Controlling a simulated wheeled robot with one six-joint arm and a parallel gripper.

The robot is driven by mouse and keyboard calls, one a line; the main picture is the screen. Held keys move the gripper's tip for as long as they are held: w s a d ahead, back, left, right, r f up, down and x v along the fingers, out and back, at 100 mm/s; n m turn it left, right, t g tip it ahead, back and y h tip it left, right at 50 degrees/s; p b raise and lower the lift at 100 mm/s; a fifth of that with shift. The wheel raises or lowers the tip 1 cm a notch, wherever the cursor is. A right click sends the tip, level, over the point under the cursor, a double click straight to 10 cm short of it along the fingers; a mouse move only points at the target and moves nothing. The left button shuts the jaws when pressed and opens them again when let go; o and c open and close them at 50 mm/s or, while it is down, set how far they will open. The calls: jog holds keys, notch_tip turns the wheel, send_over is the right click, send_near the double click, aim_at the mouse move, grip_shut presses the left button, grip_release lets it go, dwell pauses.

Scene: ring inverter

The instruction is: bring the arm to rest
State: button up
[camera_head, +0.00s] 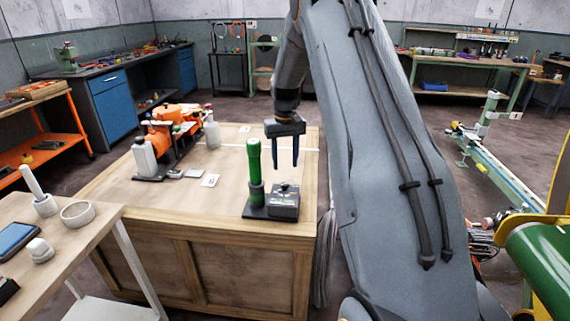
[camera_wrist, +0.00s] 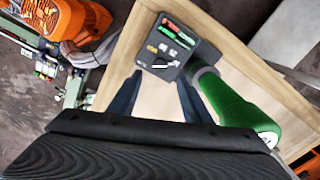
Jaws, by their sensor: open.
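My gripper (camera_head: 285,152) hangs from my arm above the wooden crate table (camera_head: 225,170), fingers pointing down and apart, with nothing between them. Below and close to it stand a green cylinder (camera_head: 255,163) upright in a dark holder and a small dark box (camera_head: 284,201) at the table's near right part. In the wrist view my gripper (camera_wrist: 156,88) shows two dark fingers spread apart. The green cylinder (camera_wrist: 230,103) is just right of the fingers there. I cannot tell whether they touch.
An orange machine (camera_head: 172,130) and white bottles (camera_head: 144,155) stand on the table's left part. A side table (camera_head: 85,235) with a white ring (camera_head: 77,213) is at the near left. A green roller (camera_head: 545,258) is at the right. The middle of the crate table is mostly clear.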

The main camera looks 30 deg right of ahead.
jog(key=s+a+r+n, duration=0.1)
jog(key=s+a+r, duration=0.3)
jog(key=s+a, duration=1.3)
jog(key=s, duration=0.7)
jog(key=s+a+f+n, duration=0.1)
jog(key=s+a, duration=0.2)
jog(key=s, duration=0.6)
jog(key=shift+s+t, duration=0.15)
jog(key=shift+t, duration=0.15)
